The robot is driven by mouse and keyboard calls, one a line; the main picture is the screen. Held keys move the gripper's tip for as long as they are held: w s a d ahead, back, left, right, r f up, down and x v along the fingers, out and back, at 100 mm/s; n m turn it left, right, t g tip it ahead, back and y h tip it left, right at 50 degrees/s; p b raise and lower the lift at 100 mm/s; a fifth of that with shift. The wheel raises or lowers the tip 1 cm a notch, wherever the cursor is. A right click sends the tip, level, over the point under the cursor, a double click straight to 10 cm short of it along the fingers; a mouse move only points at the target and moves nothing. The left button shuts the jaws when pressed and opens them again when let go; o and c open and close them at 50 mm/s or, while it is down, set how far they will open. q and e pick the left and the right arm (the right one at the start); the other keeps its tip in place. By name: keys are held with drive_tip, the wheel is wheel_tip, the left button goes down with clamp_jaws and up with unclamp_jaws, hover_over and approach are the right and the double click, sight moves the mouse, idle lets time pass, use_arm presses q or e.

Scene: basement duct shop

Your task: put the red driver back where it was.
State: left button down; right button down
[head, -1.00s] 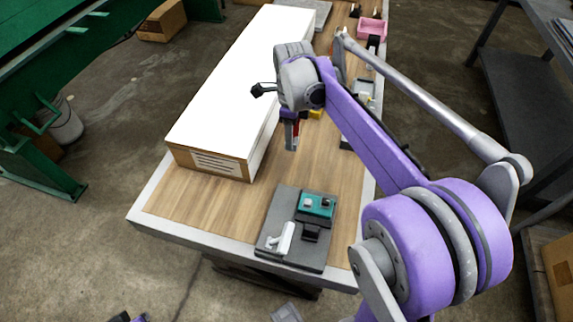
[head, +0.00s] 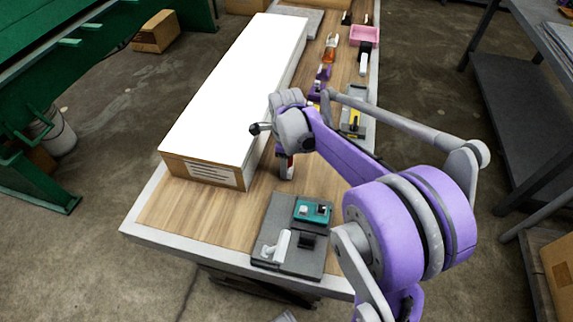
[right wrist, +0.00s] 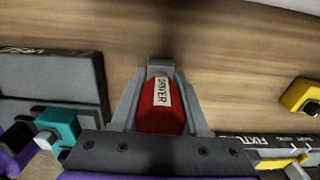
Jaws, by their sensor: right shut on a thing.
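The red driver (right wrist: 150,118) is between the two fingers of my right gripper (right wrist: 158,75) in the right wrist view, with its white label facing the camera. In the head view my right gripper (head: 287,174) hangs over the bench, beside the near end of the long white-topped box, and only a little red of the driver shows. I cannot tell whether the driver touches the wood. A grey tray (head: 264,247) with a teal piece (head: 312,210) and a white piece (head: 283,243) lies nearer, below the gripper in the picture. My left gripper is not in view.
The long white-topped box (head: 235,90) fills the bench's left side. A second tray (head: 360,97) with a yellow piece (head: 354,120) lies behind my right arm. Farther back are an orange-handled tool (head: 330,48) and a pink bin (head: 371,36). Bare wood (head: 190,212) shows at the front left.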

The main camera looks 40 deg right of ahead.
drive_tip(key=shift+f, duration=0.2)
drive_tip(key=shift+c, duration=2)
unclamp_jaws()
drive_tip(key=shift+r, duration=0.15)
drive_tip(key=shift+r, duration=0.3)
wheel_tip(320, 180, up, 12)
drive_tip(key=shift+f+p, duration=0.2)
drive_tip(key=shift+p, duration=0.4)
